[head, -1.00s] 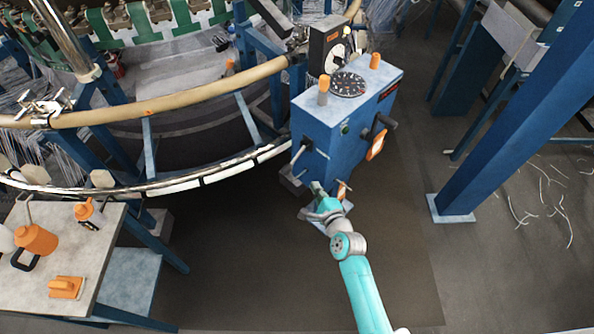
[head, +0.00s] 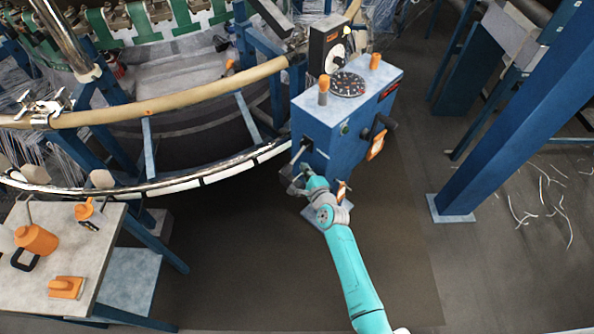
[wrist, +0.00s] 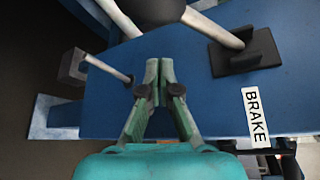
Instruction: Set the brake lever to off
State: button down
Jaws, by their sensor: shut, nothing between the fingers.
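The blue control box (head: 322,137) stands right of the loom ring. In the wrist view, a white BRAKE label (wrist: 255,115) is on its blue face. Near the label, a grey lever (wrist: 211,28) comes out of a black slotted plate (wrist: 250,52) and runs up-left to a black knob (wrist: 152,8) at the top edge. My gripper (wrist: 160,65) is shut and empty in front of the blue face, below the knob and apart from it in the picture. In the head view my gripper (head: 301,176) is low by the box's near left side. The lever is too small there to read its setting.
A thin grey rod with a dark block (wrist: 72,66) sticks out left of my gripper. The curved loom rail (head: 200,182) lies left of the box. A side table (head: 110,235) is at lower left, a blue post (head: 500,130) at right. The floor between is clear.

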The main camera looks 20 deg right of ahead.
aim_at(293, 162)
jog(key=shift+s+a+r, duration=0.15)
jog(key=shift+a+r, duration=0.15)
jog(key=shift+a, duration=0.25)
jog(key=shift+s+a+r, duration=0.15)
jog(key=shift+a+r, duration=0.1)
jog(key=shift+a, duration=0.35)
jog(key=shift+s+a+r, duration=0.15)
jog(key=shift+a+r, duration=0.15)
jog(key=shift+a, duration=0.25)
jog(key=shift+a+r, duration=0.1)
